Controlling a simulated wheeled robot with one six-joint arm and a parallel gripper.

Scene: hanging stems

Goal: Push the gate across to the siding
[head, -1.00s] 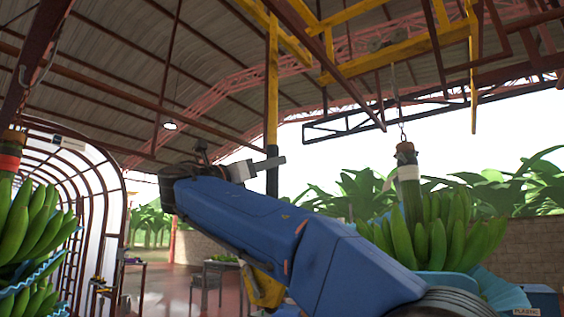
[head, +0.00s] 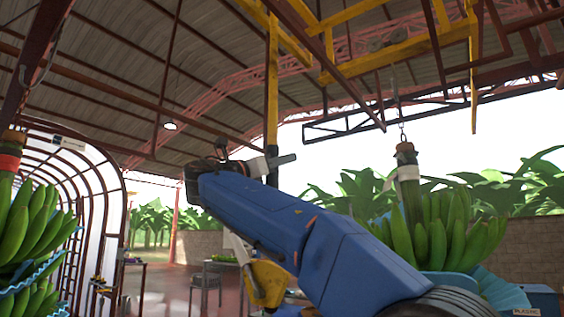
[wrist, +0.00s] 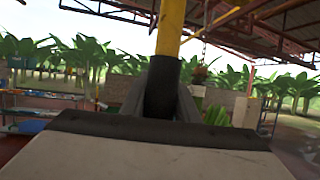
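The gate shows as a yellow post (head: 272,85) hanging from the yellow overhead steelwork, with a black lower end (head: 272,180). My gripper (head: 284,161) is at this black part in the head view, with a grey finger crossing in front of it. In the wrist view the black sleeve (wrist: 162,90) stands upright between my two grey fingers (wrist: 162,103), close against both. The fingers look open around it; any small gap is hidden. The siding cannot be picked out for certain among the overhead rails.
A banana bunch (head: 435,230) hangs from a chain at right, behind my arm. Another bunch (head: 30,235) hangs at far left beside an arched frame (head: 100,180). A table (head: 220,265) stands low behind. Dark trusses and yellow beams (head: 400,55) run overhead.

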